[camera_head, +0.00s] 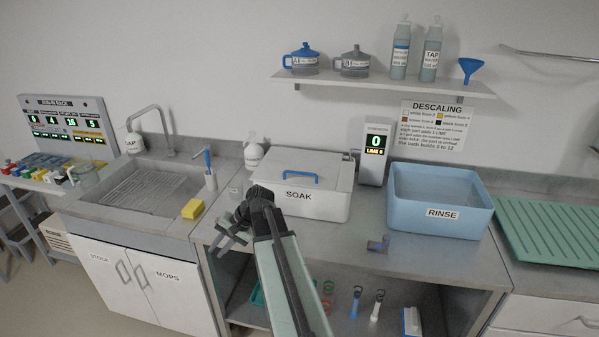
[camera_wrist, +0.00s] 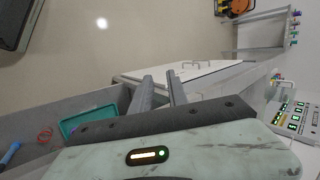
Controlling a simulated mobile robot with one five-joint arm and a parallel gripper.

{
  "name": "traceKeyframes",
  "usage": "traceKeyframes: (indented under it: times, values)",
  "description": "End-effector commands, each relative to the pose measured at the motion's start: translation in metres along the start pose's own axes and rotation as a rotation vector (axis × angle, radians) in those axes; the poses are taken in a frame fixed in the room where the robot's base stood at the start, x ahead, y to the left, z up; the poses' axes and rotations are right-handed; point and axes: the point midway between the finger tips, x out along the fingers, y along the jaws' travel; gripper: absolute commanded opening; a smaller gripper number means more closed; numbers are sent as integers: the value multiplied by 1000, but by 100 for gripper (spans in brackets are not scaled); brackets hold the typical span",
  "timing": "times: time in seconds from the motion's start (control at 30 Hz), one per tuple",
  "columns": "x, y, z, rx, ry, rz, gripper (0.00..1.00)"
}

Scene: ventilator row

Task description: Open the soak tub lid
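The soak tub (camera_head: 318,207) is a white box labelled SOAK on the steel counter. Its flat white lid (camera_head: 318,163) lies closed on top, with a blue bar handle (camera_head: 290,177) near the middle. My gripper (camera_head: 222,236) is in front of and to the left of the tub, low by the counter's front edge and apart from the handle. In the wrist view my two dark fingers (camera_wrist: 160,84) stand apart with nothing between them. The tub and its lid do not show in the wrist view. My arm covers part of the counter front.
A blue RINSE basin (camera_head: 440,200) and a digital display unit (camera_head: 374,153) stand right of the tub. A soap bottle (camera_head: 253,155), brush cup (camera_head: 210,180) and yellow sponge (camera_head: 193,208) are on the left. A shelf (camera_head: 380,84) hangs above. A small blue-grey item (camera_head: 378,244) lies on the counter.

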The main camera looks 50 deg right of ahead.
Motion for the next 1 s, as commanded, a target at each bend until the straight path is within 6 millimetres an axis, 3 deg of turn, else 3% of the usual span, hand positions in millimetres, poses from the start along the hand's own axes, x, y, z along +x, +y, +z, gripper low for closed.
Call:
traceKeyframes:
  times: [0.03, 0.1, 0.2, 0.3, 0.4, 0.5, 0.63, 1.0]
  values:
    - [-40, 14, -48, 135, 50, -115, 20]
    - [-99, 35, -98, 308, 110, -289, 20]
    - [-189, 75, -156, 511, 190, -523, 20]
    - [-263, 115, -187, 642, 248, -700, 20]
    - [-303, 138, -198, 702, 276, -795, 20]
    - [-319, 147, -202, 726, 287, -834, 20]
    - [-322, 149, -202, 730, 288, -842, 20]
    - [-282, 116, -231, 725, 285, -839, 20]
